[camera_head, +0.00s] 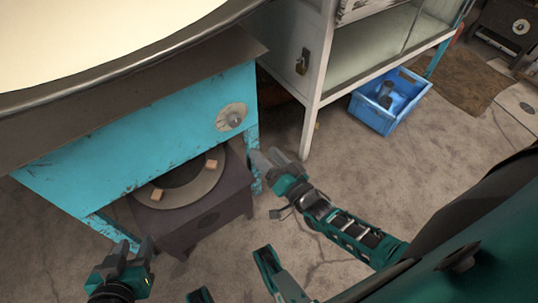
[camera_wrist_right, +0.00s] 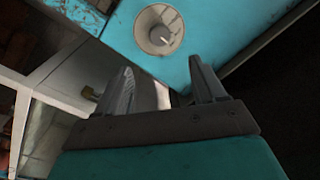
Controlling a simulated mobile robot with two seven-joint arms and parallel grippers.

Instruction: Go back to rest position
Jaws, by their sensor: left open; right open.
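My right gripper (camera_head: 267,158) is open and empty in the head view, beside the right front leg of the turquoise stand (camera_head: 110,150). In the right wrist view its two fingers (camera_wrist_right: 162,82) are spread, with nothing between them. The round knob (camera_head: 231,117) on the stand's front is up and left of that gripper, apart from it. The knob also shows in the right wrist view (camera_wrist_right: 159,30), beyond the fingertips. My left gripper (camera_head: 134,252) is open at the bottom left of the head view, low in front of the stand, with no object visible in it.
A large pan (camera_head: 140,62) of creamy white liquid sits on the stand. A dark burner block with a ring (camera_head: 180,190) stands underneath. A white glass-sided cabinet (camera_head: 318,70) is at the back, with a blue crate (camera_head: 378,122) on the floor by it. Concrete floor (camera_head: 340,170) lies open to the right.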

